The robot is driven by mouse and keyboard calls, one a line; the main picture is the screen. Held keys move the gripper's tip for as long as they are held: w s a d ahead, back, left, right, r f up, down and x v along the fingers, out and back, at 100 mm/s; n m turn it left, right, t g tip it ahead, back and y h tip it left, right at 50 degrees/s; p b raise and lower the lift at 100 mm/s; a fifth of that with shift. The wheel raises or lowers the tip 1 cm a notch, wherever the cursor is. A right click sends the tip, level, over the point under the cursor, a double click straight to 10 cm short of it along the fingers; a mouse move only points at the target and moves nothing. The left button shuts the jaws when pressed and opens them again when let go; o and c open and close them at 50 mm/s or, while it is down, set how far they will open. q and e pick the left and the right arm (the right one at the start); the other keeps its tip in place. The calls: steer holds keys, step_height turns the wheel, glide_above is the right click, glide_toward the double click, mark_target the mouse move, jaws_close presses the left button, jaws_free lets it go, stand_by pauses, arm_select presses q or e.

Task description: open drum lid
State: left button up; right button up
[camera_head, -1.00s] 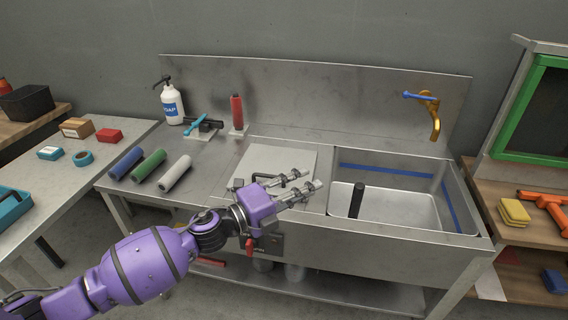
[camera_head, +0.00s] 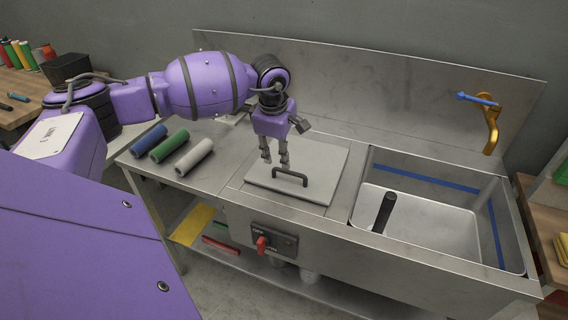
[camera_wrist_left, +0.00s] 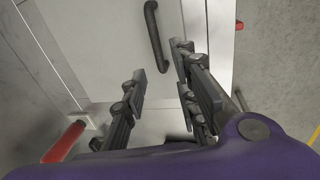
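The drum lid (camera_head: 318,187) is a flat square grey metal plate, lying closed in the counter left of the sink. Its black bar handle (camera_head: 290,176) stands near the front edge. My left gripper (camera_head: 275,164) points down over the lid, just behind and left of the handle. Its two fingers are apart with nothing between them. In the left wrist view, the left gripper (camera_wrist_left: 160,78) shows open, and the handle (camera_wrist_left: 155,35) lies just beyond the fingertips, apart from them. The right gripper is not in view.
The sink basin (camera_head: 428,228) with a black upright cylinder (camera_head: 384,211) is at right, below a gold faucet (camera_head: 490,130). Blue, green and white rolls (camera_head: 194,154) lie left of the lid. A switch box with a red knob (camera_head: 262,244) is on the front panel.

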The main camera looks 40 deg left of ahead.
mark_target(282, 170)
arm_select(q)
steer(key=f, duration=0.2)
steer(key=w+f, duration=0.1)
steer(key=f, duration=0.2)
steer(key=shift+w+a+f, duration=0.1)
steer(key=shift+w+f, duration=0.1)
steer(key=shift+f, duration=0.15)
jaws_close()
steer(key=shift+r, duration=0.1)
